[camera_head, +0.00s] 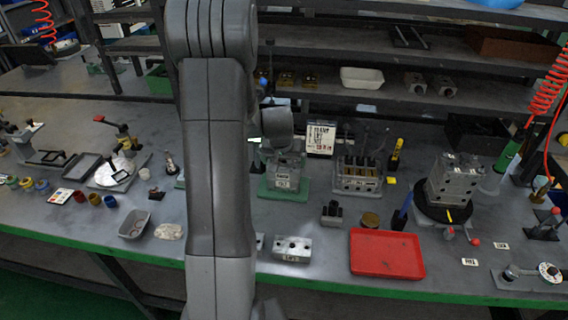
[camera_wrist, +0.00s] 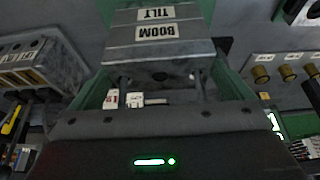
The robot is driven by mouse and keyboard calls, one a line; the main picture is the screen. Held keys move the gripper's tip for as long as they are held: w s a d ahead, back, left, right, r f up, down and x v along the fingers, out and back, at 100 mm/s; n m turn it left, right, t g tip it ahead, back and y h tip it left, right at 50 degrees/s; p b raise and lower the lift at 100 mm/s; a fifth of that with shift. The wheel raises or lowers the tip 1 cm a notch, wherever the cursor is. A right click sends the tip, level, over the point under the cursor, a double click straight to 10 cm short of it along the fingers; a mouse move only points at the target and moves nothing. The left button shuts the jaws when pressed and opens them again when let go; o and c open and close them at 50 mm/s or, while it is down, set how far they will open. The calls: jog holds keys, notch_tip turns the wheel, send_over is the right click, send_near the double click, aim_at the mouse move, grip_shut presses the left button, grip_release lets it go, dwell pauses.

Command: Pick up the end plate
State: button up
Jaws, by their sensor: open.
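A grey valve block stack (camera_head: 284,172) stands on a green base (camera_head: 268,190) in the middle of the bench. In the wrist view the stack (camera_wrist: 160,48) fills the top centre, with upside-down BOOM and TILT labels. I cannot tell for sure which piece is the end plate. My gripper (camera_head: 283,148) is above the stack in the head view, partly hidden by my arm. In the wrist view my open gripper (camera_wrist: 160,88) has its thin fingers apart near the stack's near edge, with nothing seen held between them. Whether they touch it I cannot tell.
A slotted rack (camera_head: 358,178) stands right of the stack, also showing in the wrist view (camera_wrist: 38,62). A red tray (camera_head: 387,254) and a drilled metal block (camera_head: 293,249) lie in front. A larger block (camera_head: 453,180) sits on a black turntable at right. Shelves rise behind.

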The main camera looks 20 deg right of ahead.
aim_at(284, 163)
jog(key=c, duration=0.8)
jog(key=shift+o, duration=0.2)
jog(key=shift+r, duration=0.1)
notch_tip(284, 163, up, 18)
jog(key=b, duration=0.1)
